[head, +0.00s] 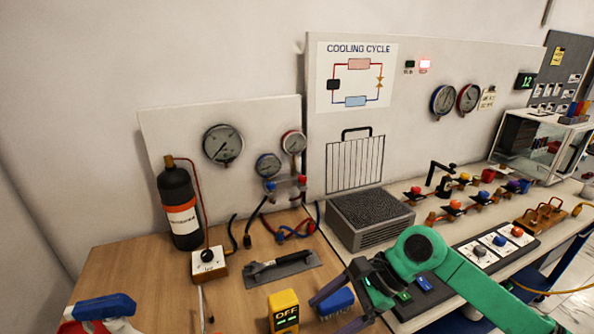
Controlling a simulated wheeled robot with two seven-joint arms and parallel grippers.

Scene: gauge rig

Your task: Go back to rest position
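My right arm is green and comes in from the right in the head view. Its dark gripper (319,316) points left near the bottom edge, with its two fingers spread apart. A blue block (337,301) with partly hidden lettering shows between the fingers; no grip on it is visible, and I cannot tell how far above it the fingers are. A yellow block marked OFF (284,311) stands just left of the fingers. My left gripper is not recognisable in the view.
A black bottle (178,200), a knob box (209,263) and a tool on a grey mat (303,269) occupy the wooden bench (125,262). A grey vented box (370,219) stands behind my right arm. Valves, a button panel (464,262) and a glass case (535,150) fill the right.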

